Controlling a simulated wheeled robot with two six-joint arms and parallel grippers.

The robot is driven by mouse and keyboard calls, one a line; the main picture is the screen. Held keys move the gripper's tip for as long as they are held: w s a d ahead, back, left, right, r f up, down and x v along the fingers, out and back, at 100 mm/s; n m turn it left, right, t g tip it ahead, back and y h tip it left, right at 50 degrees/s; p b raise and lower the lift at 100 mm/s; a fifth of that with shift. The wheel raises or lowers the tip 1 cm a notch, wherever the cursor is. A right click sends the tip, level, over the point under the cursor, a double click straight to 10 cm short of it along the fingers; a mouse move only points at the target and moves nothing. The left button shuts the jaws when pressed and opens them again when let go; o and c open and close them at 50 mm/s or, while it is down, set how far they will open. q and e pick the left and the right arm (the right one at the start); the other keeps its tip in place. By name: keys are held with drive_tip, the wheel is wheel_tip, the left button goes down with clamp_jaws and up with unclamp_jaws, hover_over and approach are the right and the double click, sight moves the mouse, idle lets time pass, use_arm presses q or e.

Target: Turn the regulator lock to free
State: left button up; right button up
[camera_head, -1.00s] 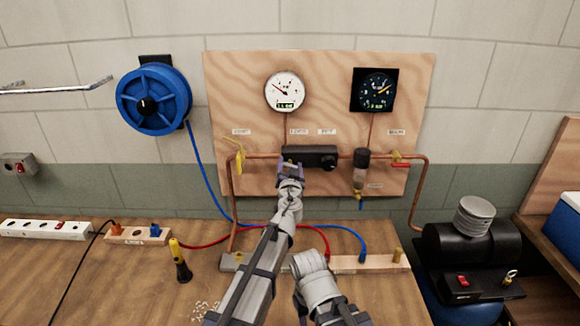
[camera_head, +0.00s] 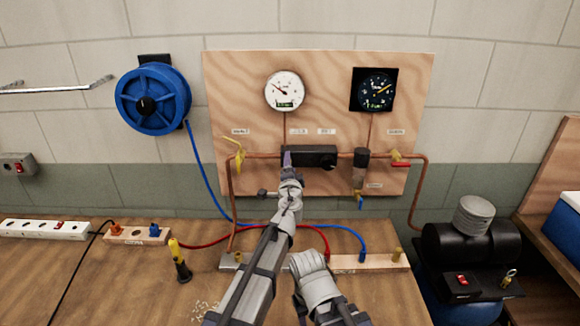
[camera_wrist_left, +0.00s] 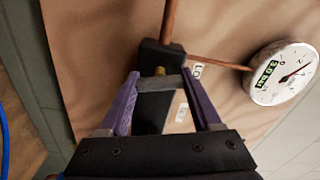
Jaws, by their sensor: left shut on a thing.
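The regulator is a black block (camera_head: 318,153) on the copper pipe of the plywood board, with a round dark knob at its right end. My left gripper (camera_head: 287,160) is at the block's left end in the head view and hides part of it. In the left wrist view, the purple fingers (camera_wrist_left: 165,88) are shut on the ends of a short grey bar (camera_wrist_left: 158,83), which looks like the lock lever. A small brass piece (camera_wrist_left: 160,71) shows just beyond the bar on the black block. The lock's label is only partly visible. My right gripper is not seen.
A white dial gauge (camera_head: 284,91) and a dark gauge (camera_head: 376,90) sit above. A yellow-handled valve (camera_head: 239,160) is to the left, a red-handled valve (camera_head: 401,164) to the right. A screwdriver (camera_head: 181,262) stands on the bench. A compressor (camera_head: 472,245) is at right.

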use_arm(q)
drive_tip(key=shift+f+m, duration=0.1)
drive_tip(key=shift+m, duration=1.4)
drive_tip(key=o, duration=1.4)
drive_tip(key=s, duration=0.8)
drive_tip(key=shift+w, duration=0.1)
